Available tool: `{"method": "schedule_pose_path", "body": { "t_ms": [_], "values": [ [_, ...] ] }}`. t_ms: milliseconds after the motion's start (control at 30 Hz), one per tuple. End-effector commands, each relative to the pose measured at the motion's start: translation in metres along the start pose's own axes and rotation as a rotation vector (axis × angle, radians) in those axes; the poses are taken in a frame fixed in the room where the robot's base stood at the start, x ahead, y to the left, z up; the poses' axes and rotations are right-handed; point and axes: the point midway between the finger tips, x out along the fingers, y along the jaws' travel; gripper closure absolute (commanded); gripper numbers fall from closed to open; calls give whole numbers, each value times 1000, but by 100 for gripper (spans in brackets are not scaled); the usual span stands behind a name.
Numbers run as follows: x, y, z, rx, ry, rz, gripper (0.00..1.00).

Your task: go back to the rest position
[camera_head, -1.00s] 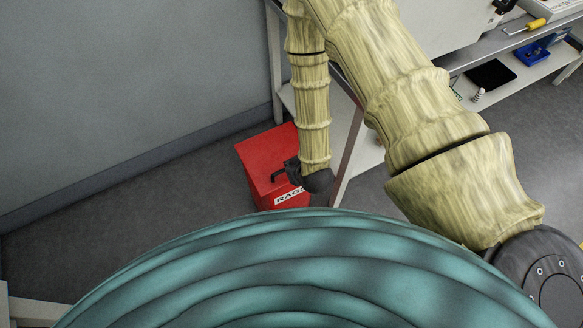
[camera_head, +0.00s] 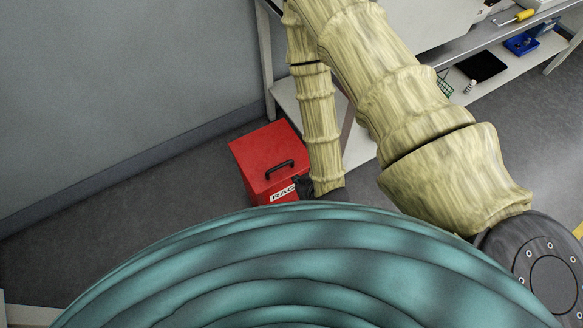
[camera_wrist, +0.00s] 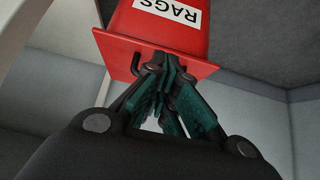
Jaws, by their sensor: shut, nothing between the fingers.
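My gripper (camera_wrist: 163,75) shows in the wrist view with its dark teal fingers drawn together and nothing between them. In the head view only a dark part of its end shows, below the forearm and in front of the red box's right side; the fingers cannot be made out there. My arm hangs down from the top of the head view and bends at the right.
A red box (camera_head: 262,150) marked RAGS, with a black handle, stands on the floor by the shelf leg; it also shows in the wrist view (camera_wrist: 185,30). A shelf unit (camera_head: 530,68) at upper right holds a blue bin (camera_head: 522,44). Open floor (camera_head: 110,225) lies left.

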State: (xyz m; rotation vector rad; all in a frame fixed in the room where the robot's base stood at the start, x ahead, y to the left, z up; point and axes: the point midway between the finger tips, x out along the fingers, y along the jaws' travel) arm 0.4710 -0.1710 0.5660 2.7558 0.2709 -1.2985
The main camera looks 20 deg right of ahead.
Motion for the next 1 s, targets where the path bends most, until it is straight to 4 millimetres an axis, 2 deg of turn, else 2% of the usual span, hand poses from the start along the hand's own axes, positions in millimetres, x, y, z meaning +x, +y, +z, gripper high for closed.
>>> {"method": "schedule_pose_path", "body": {
  "t_ms": [367, 467, 567, 700, 800, 1000],
  "values": [
    [-4, 2, 7, 7, -26, 2, 100],
    [-13, 6, 22, 30, -105, 8, 100],
    [-29, 12, 48, 70, -232, 22, 100],
    [-59, 19, 86, 135, -429, 42, 100],
    [-81, 22, 108, 177, -546, 57, 100],
    [-106, 23, 131, 224, -674, 72, 100]
  ]
}}
